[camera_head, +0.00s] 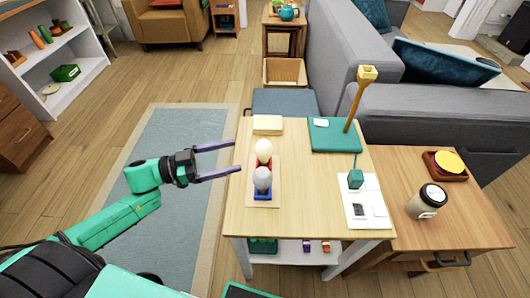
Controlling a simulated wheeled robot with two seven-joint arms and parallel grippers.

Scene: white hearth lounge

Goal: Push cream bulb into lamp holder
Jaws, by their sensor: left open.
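A cream bulb (263,149) stands upright on a small red base, at the back of a pale board (262,201) on the light wooden table. A greyish-white bulb (262,177) stands in front of it on a blue base. The lamp holder appears to be the gold post with a square socket (367,74) on top, leaning from a teal base (333,140) at the table's back right. My left gripper (236,157) is open, its two purple fingers pointing right, just left of the bulbs and apart from them. My right gripper is out of view.
A white sheet (360,216) with a small teal block (355,178) lies on the table's right side. A cream box (267,124) sits behind the bulbs. A side table at right bears a jar (427,201) and a tray (431,167). The table's middle is clear.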

